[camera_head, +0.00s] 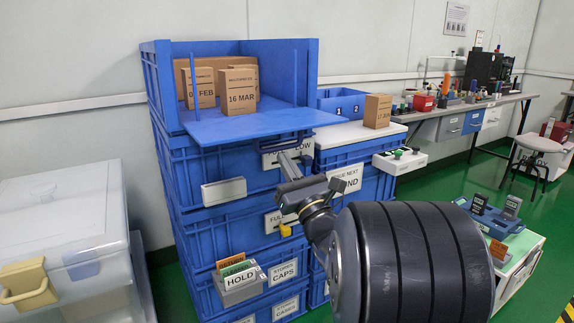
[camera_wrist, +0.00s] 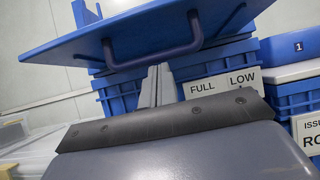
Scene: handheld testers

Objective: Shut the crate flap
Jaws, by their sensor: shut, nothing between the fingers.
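The crate (camera_head: 160,90) is the blue open-fronted one on top of the stack at left. Its flap (camera_head: 262,122) is folded down and sticks out roughly level in front of the opening. In the wrist view the flap's underside (camera_wrist: 230,22) fills the top, with a dark blue bar handle (camera_wrist: 155,62). Brown boxes stand inside the crate, one marked 16 MAR (camera_head: 239,92). My gripper (camera_head: 283,160) is shut and empty below the flap. In the wrist view its fingertips (camera_wrist: 157,70) are close under the handle; I cannot tell whether they touch.
Stacked blue crates with FULL and LOW labels (camera_wrist: 225,84) stand behind my gripper. A 17 JUN box (camera_head: 377,111) stands on a white lid to the right. A HOLD card holder (camera_head: 240,283) and a grey block (camera_head: 224,191) project from the stack. A clear bin (camera_head: 75,210) is at left.

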